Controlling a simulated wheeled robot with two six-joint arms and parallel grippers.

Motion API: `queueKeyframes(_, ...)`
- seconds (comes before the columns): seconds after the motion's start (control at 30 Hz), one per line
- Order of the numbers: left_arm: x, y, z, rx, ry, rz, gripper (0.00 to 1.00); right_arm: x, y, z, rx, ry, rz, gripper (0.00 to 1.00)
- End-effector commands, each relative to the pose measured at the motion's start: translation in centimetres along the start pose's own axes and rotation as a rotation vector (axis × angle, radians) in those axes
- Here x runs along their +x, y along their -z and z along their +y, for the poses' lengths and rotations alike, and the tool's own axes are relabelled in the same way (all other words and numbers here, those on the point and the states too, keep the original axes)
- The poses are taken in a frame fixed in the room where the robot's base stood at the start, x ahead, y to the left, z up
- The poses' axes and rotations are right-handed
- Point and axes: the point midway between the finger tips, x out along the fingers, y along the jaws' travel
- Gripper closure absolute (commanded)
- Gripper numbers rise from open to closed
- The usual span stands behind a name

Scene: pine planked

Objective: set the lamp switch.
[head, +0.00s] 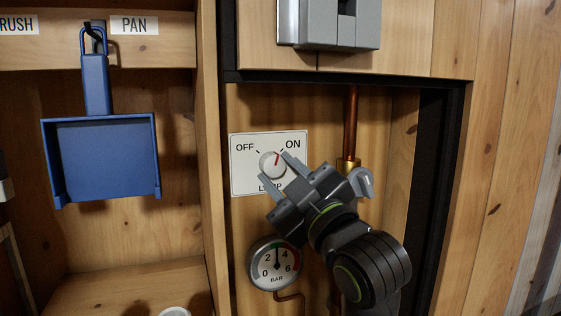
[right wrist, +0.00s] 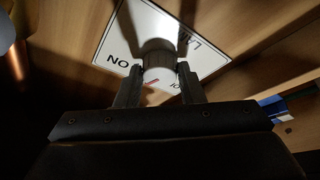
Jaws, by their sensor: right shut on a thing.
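The gripper hides the lower right part of the plate. My left gripper is not in view.
A pressure gauge (head: 275,264) sits just below the plate, and a copper pipe (head: 351,125) with a brass fitting runs right of it. A grey box (head: 320,24) is above. A blue dustpan (head: 102,160) hangs at left beyond a wooden divider (head: 212,150).

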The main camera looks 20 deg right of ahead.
Motion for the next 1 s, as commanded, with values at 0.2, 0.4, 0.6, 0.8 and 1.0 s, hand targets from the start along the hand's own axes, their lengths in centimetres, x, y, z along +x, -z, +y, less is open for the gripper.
queueKeyframes(0.2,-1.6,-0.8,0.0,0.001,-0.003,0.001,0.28,0.2,0.2,0.6,-0.193,0.076,0.008,0.88)
queueKeyframes(0.4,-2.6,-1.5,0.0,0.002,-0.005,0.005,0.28,0.2,0.3,0.8,-0.369,0.147,0.018,0.88)
queueKeyframes(0.6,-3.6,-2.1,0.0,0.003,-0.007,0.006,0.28,0.2,0.3,1.0,-0.545,0.218,0.028,0.88)
queueKeyframes(0.8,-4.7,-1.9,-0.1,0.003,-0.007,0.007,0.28,0.2,0.4,1.1,-0.711,0.286,0.038,0.88)
queueKeyframes(1.0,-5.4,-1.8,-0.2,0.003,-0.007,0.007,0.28,0.2,0.5,1.1,-0.848,0.340,0.046,0.88)
